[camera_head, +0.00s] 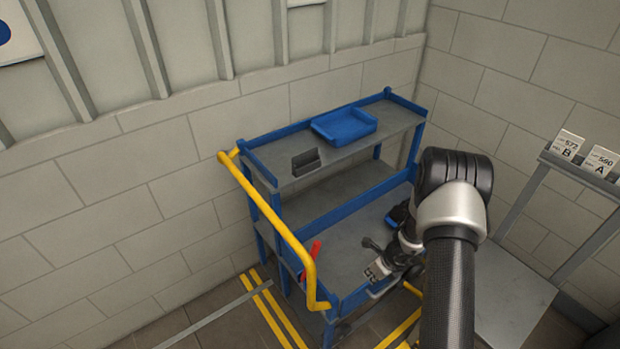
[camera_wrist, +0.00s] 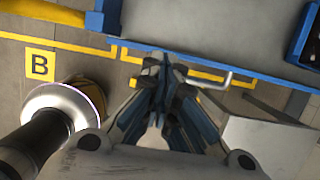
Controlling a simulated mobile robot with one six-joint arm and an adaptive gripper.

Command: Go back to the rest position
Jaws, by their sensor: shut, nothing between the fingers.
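My gripper (camera_head: 378,270) is over the lower front part of the blue and grey shelf cart (camera_head: 345,235) in the head view, partly hidden by my own arm. In the wrist view my gripper (camera_wrist: 160,68) has its fingers together at the picture's middle, with nothing between them. The cart's blue edge (camera_wrist: 220,62) runs just beyond the fingertips in that view. I see no amber bottle clearly in either view.
A grey stand (camera_head: 515,290) is at right.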

